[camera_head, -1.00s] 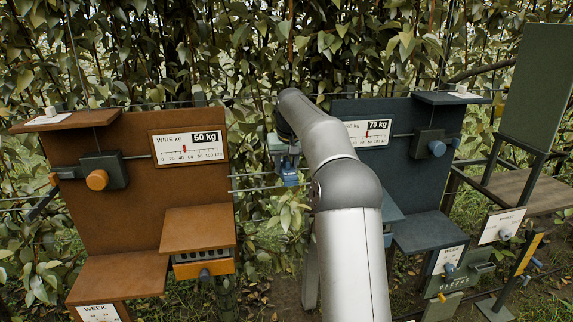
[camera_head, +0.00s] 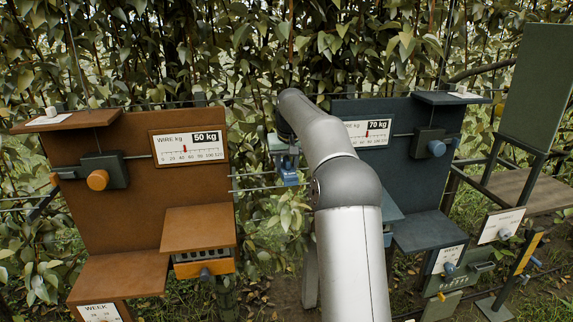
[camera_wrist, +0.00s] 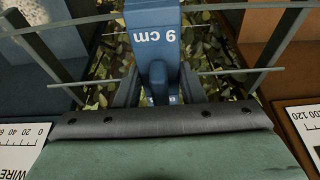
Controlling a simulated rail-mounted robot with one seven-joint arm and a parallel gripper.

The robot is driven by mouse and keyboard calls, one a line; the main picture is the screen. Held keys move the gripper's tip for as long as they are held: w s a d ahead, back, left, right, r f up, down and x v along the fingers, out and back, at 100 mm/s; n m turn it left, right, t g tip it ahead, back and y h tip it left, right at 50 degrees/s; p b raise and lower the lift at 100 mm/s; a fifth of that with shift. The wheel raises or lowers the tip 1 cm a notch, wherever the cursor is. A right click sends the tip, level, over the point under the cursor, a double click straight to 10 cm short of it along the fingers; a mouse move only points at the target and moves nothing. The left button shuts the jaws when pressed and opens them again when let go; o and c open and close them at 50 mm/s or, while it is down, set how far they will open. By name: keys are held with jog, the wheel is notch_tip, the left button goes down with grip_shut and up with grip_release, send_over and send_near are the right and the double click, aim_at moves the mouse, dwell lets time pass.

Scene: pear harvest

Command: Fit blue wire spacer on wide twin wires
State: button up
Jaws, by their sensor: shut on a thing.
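The twin wires cross the wrist view: one wire (camera_wrist: 235,10) near the top, the other wire (camera_wrist: 240,71) lower, behind the fingers. The spacer overlaps both wires in the picture. I cannot tell whether either wire sits in it.
A brown board (camera_head: 130,145) with a 50 kg wire gauge (camera_head: 188,146) stands left. A dark blue-grey board (camera_head: 400,180) with a 70 kg gauge (camera_head: 368,132) stands right. Their shelves jut out below. Leaves fill the back. The gap between the boards is narrow.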

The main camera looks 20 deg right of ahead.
jog(key=shift+f+b, duration=0.75)
jog(key=shift+f, duration=0.35)
dwell(1.0)
jog(key=o, duration=1.1)
jog(key=shift+c, duration=0.2)
jog(key=p+v, duration=0.1)
jog(key=v, duration=1.6)
jog(key=shift+r, duration=0.25)
jog(key=s+a+f+n+g, duration=0.1)
jog(key=s+a+f, duration=0.2)
jog(key=s+a, duration=0.3)
jog(key=s+a+f+n, duration=0.1)
jog(key=s+a+f, duration=0.3)
jog(key=s+a, duration=0.15)
jog(key=s+a+f, duration=0.3)
jog(key=s+f, duration=0.7)
jog(key=s, duration=0.3)
jog(key=s+a+f+g, duration=0.1)
jog(key=s+a+f, duration=0.3)
jog(key=s+f, duration=0.5)
jog(key=s, duration=0.4)
jog(key=shift+s+f+y, duration=0.4)
